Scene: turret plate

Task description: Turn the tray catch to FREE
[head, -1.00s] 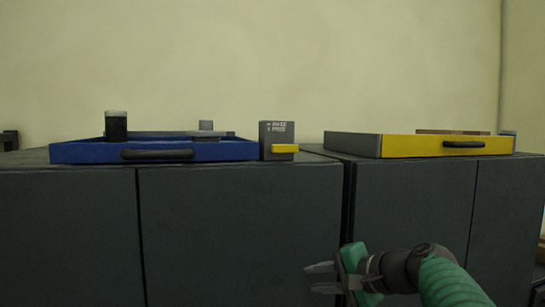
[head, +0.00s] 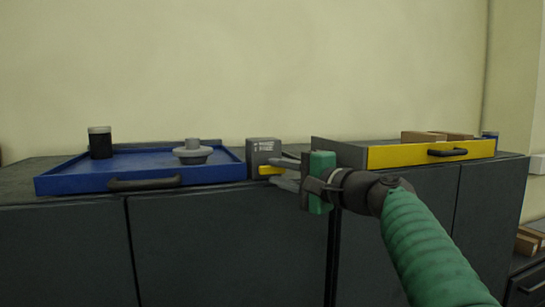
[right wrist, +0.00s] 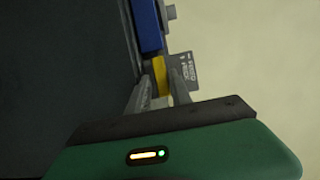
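The tray catch is a grey block (head: 263,149) with small lettering, standing between the blue tray and the yellow-fronted tray. Its yellow lever (head: 268,171) points right, level, in the head view. My right gripper (head: 283,173) is open at the lever, one finger above it and one below. In the right wrist view the lever (right wrist: 160,76) shows between the two fingertips (right wrist: 161,88), with the labelled block (right wrist: 182,70) behind. Whether the fingers touch the lever I cannot tell. The lettering is too small to read surely. My left gripper is not in view.
The blue tray (head: 75,182) at left holds a dark jar (head: 100,142) and a grey flanged part (head: 193,152). The yellow-fronted tray (head: 400,155) at right holds brown blocks (head: 423,137). Both rest on dark cabinets (head: 225,240). The wall behind is bare.

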